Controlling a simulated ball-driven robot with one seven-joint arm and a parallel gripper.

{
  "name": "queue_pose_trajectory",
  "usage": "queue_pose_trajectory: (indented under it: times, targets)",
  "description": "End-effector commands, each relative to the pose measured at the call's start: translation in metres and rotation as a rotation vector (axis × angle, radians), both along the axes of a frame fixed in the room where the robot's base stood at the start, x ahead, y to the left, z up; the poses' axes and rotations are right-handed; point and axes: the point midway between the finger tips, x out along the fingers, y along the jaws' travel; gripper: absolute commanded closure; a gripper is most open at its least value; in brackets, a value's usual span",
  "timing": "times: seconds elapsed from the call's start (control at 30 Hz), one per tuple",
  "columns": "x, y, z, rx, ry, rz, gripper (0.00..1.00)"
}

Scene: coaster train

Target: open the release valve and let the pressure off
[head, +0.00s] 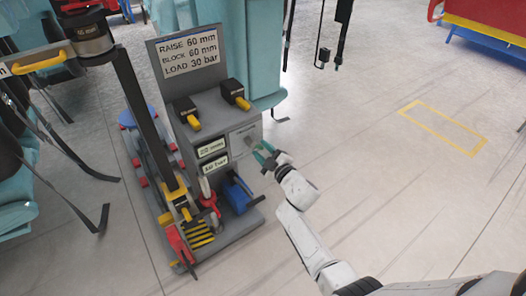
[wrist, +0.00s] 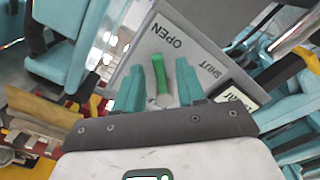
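The release valve is a lever with a green grip (wrist: 184,72) on a grey panel (wrist: 208,50) marked OPEN and SHUT, seen in the wrist view. Two small readouts (head: 213,155) are on the cabinet's front, hard to read.
A sign (head: 190,52) above reads RAISE 60 mm, BLOCK 60 mm, LOAD 30 bar. Two black-and-yellow handles (head: 236,94) stick out from the cabinet. A blue item (head: 237,194) and red and yellow tools (head: 195,232) lie below. The floor (head: 370,150) to the right is clear.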

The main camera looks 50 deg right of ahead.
Motion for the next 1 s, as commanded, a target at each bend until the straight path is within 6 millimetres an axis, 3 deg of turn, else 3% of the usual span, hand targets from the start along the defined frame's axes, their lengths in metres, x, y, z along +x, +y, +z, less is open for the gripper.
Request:
queue_pose_trajectory:
  times: [0.27, 0.7, 1.0]
  targets:
    - [-0.005, 0.001, 0.001, 0.001, 0.000, -0.001, 0.61]
    - [-0.079, 0.023, 0.001, 0.001, 0.002, -0.001, 0.61]
    - [-0.103, 0.030, 0.000, 0.000, -0.001, 0.001, 0.61]
